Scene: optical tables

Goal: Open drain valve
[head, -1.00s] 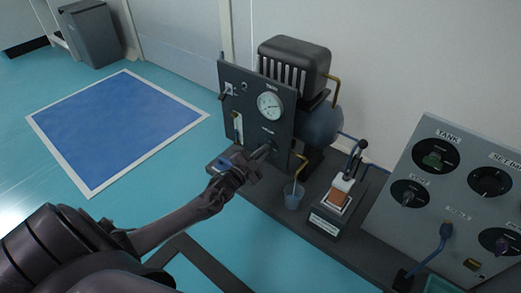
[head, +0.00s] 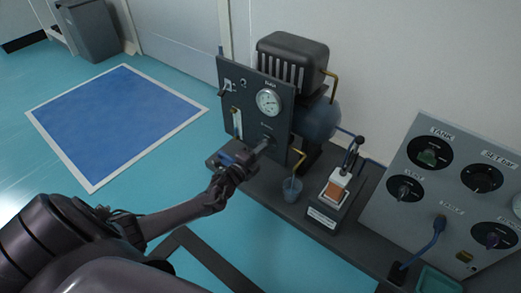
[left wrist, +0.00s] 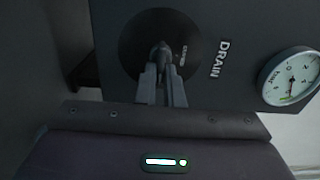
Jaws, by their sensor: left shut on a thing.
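The drain valve is a dark round dial with a small handle (left wrist: 162,52) on the upright grey panel (head: 237,88); in the left wrist view it sits beside the label "DRAIN". My left gripper (head: 264,146) reaches the lower part of this panel from the front. In the left wrist view its two fingers (left wrist: 161,78) are shut on the drain valve handle, one on either side. The fingers and my arm hide part of the valve in the head view. My right gripper is out of view.
A pressure gauge (head: 268,102) is above the valve. A compressor with a black finned motor (head: 292,62) stands behind the panel. A cup (head: 292,189) stands under a brass pipe, close to the right of my gripper. A lever device (head: 337,190) and a control panel (head: 455,185) are farther right.

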